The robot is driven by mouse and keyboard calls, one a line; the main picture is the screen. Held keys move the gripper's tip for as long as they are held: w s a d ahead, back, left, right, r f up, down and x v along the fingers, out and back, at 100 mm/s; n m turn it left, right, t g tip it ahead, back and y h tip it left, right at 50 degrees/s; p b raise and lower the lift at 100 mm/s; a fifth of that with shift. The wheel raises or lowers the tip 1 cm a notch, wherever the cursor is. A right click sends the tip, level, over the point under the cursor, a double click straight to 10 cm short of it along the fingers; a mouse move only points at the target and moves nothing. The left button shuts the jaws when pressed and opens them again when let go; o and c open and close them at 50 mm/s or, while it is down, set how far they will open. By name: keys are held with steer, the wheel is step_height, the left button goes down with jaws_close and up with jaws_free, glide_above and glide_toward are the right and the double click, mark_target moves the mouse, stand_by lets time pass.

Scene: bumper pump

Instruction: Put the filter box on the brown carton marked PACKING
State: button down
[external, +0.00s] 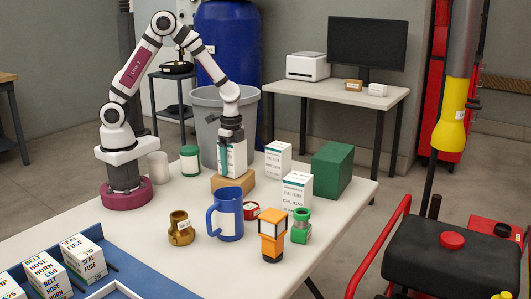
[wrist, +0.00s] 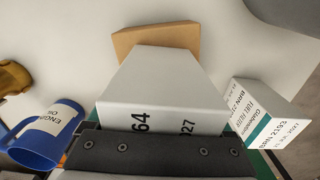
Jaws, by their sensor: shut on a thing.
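My gripper (external: 231,137) points down and is shut on a white filter box (external: 236,160) with a teal band. In the wrist view the held filter box (wrist: 160,88) fills the middle, with "64" and "27" readable beside the dark jaws (wrist: 155,150). The brown carton (external: 234,190) lies on the table directly beneath the box. In the wrist view the carton (wrist: 155,36) shows past the box's far end. The box's lower end is at or just above the carton's top; I cannot tell whether they touch. No PACKING mark is readable.
Two similar white boxes (external: 278,160) (external: 297,191) and a green box (external: 333,170) stand to the right. A blue mug (external: 229,218), a brass fitting (external: 180,230) and an orange item (external: 271,235) stand in front. A green-lidded jar (external: 190,160) stands left.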

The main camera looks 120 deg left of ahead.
jaws_free()
steer(key=shift+f, duration=0.1)
step_height(320, 180, up, 12)
steer(key=shift+r, duration=0.15)
steer(key=s+d+r+m, duration=0.2)
steer(key=d+r, duration=0.1)
steer(key=d, duration=0.9)
steer(key=s+d+m+y, duration=0.1)
steer(key=s+d+m, duration=0.2)
steer(key=s+d, duration=0.6)
steer(key=shift+s+f+m+y, duration=0.15)
steer(key=shift+s+m+y, duration=0.2)
steer(key=shift+s, duration=0.25)
